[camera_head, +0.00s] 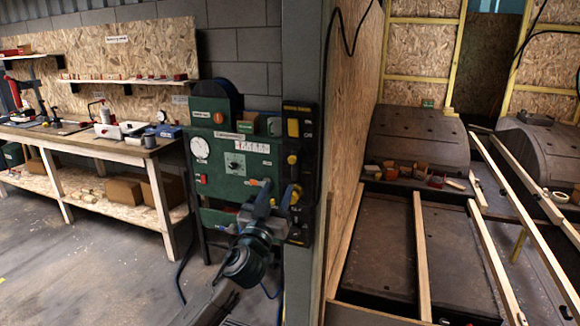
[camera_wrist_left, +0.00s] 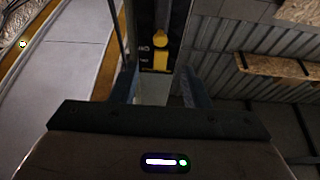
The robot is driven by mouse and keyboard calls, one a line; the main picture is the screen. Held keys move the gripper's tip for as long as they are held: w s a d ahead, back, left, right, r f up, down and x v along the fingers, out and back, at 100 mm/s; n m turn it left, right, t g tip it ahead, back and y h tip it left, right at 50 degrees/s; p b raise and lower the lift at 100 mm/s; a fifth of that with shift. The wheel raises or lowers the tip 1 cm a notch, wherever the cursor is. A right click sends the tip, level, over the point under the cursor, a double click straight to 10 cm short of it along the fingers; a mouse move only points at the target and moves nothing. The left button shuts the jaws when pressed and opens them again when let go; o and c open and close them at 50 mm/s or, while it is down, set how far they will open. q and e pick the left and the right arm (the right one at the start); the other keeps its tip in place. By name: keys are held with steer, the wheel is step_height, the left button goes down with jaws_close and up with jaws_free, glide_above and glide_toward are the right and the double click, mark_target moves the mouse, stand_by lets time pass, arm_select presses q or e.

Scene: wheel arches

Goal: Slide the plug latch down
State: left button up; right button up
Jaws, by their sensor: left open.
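Contact is not visible. My right gripper is not in view.
The green panel carries a white gauge (camera_head: 200,149) and switches. A grey post (camera_head: 307,290) stands close to the right of my left arm. A workbench (camera_head: 110,145) with tools is at the left. Wooden beams and wheel arches (camera_head: 418,138) are at the right. The left floor is clear.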

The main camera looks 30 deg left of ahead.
mark_target(291, 161)
arm_select(q)
steer(key=p+x, duration=0.4)
steer(key=x, duration=0.5)
steer(key=shift+w+r+p, duration=0.1)
steer(key=shift+w+p, duration=0.2)
steer(key=shift+p, duration=0.1)
steer(key=shift+w+a, duration=0.15)
steer(key=shift+w, duration=0.35)
jaws_close()
